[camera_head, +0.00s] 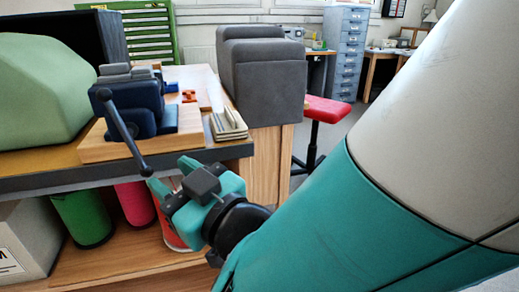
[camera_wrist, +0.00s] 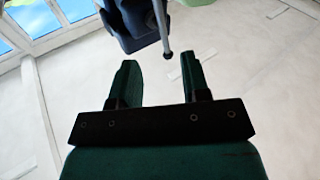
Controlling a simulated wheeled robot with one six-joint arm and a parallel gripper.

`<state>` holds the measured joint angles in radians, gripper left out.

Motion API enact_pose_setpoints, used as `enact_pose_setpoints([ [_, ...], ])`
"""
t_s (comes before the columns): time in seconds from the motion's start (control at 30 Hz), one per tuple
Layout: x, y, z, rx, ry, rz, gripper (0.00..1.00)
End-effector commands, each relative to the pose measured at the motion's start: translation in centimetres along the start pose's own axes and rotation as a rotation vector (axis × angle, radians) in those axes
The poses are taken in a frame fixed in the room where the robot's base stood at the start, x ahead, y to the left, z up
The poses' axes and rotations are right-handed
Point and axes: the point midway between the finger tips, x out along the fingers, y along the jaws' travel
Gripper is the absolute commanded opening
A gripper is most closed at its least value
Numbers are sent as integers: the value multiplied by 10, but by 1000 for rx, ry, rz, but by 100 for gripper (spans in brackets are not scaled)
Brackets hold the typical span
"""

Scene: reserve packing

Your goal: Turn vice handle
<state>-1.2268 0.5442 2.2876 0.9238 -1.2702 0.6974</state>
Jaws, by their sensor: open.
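A dark blue bench vice (camera_head: 135,103) is mounted on a wooden block (camera_head: 95,148) near the bench's front edge. Its grey bar handle (camera_head: 124,131) slants down over the edge and ends in a round knob (camera_head: 145,169). My gripper (camera_head: 167,186) is open and empty, just below and right of the knob. In the wrist view the vice (camera_wrist: 137,22) shows at the top. Its handle (camera_wrist: 162,22) hangs toward the gap between the open fingers of my gripper (camera_wrist: 158,72). The knob is near the fingertips, and no contact is visible.
A green rounded case (camera_head: 40,90) stands left of the vice. Grey cases (camera_head: 262,80) stand behind right. Thin strips (camera_head: 228,124) lie beside the block. Below the bench top, a shelf (camera_head: 130,262) holds green and pink cylinders. A red stool (camera_head: 325,108) stands at right.

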Motion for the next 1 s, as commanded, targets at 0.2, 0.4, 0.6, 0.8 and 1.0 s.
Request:
enact_pose_setpoints([
  [0.2,-39,-2,7,1,3,-1,43],
  [0.4,-61,-1,3,1,2,-2,43],
  [0.6,-68,0,1,-1,0,-1,43],
  [0.8,-68,0,0,-1,0,-1,43],
  [1.0,-68,0,0,-1,0,-1,43],
])
